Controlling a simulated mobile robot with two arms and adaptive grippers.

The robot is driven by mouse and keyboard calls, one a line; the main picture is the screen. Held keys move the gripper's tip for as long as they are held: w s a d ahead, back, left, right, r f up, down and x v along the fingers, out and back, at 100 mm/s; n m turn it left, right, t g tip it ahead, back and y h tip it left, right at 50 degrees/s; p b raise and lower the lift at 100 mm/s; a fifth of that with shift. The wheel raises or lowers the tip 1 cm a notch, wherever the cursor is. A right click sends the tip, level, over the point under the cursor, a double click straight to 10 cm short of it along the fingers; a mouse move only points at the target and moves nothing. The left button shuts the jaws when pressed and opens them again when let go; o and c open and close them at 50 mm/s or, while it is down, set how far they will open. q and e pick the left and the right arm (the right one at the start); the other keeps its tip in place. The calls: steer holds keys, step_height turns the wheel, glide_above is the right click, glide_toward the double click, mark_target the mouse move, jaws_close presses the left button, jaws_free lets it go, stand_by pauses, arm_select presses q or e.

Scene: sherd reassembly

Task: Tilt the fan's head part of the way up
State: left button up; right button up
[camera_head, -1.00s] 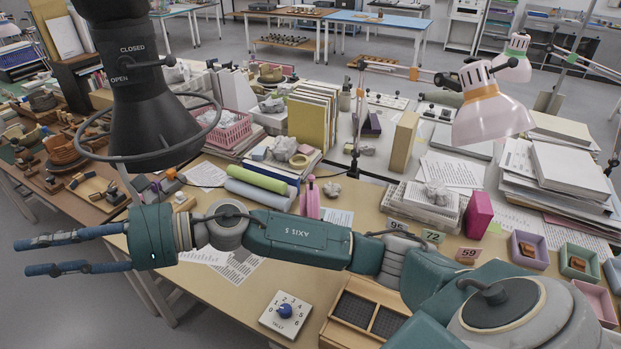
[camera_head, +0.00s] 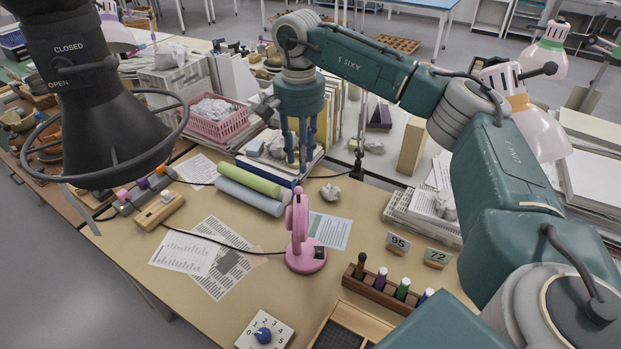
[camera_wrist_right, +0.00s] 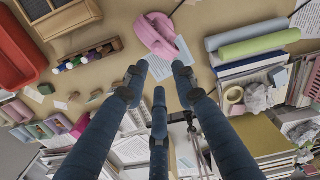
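The pink fan (camera_head: 299,232) stands upright on the tan table, its thin head seen nearly edge-on above a round base. It also shows in the right wrist view (camera_wrist_right: 155,36), beyond my fingertips. My right gripper (camera_head: 300,158) hangs with its fingers pointing down, above and behind the fan in the head view. Its fingers are spread, with a gap between them and nothing held; the right wrist view shows them too (camera_wrist_right: 159,80). The fingers are apart from the fan. My left gripper is not in view.
Green and blue-grey rolls (camera_head: 248,178) and stacked books lie near my right fingers. A pen rack (camera_head: 378,291), number cards (camera_head: 398,243) and a dial (camera_head: 264,334) surround the fan. A black hood (camera_head: 98,120) hangs at left. Printed sheets lie left of the fan.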

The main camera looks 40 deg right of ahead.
mark_target(298, 190)
steer(key=shift+s+a+f+p, duration=0.4)
steer(key=shift+s+a+f, duration=0.15)
steer(key=shift+a, duration=0.25)
steer(key=f, duration=0.1)
steer(key=f+p, duration=0.1)
steer(key=f, duration=0.1)
steer(key=shift+a+f, duration=0.1)
steer(key=shift+a, duration=0.25)
steer(key=f, duration=0.1)
steer(key=f+p, duration=0.1)
steer(key=f, duration=0.1)
steer(key=shift+w+d+f, duration=0.2)
steer(key=shift+d, duration=0.2)
steer(key=shift+f, duration=0.95)
steer(key=shift+a, duration=0.1)
steer(key=shift+f, duration=0.1)
jaws_close()
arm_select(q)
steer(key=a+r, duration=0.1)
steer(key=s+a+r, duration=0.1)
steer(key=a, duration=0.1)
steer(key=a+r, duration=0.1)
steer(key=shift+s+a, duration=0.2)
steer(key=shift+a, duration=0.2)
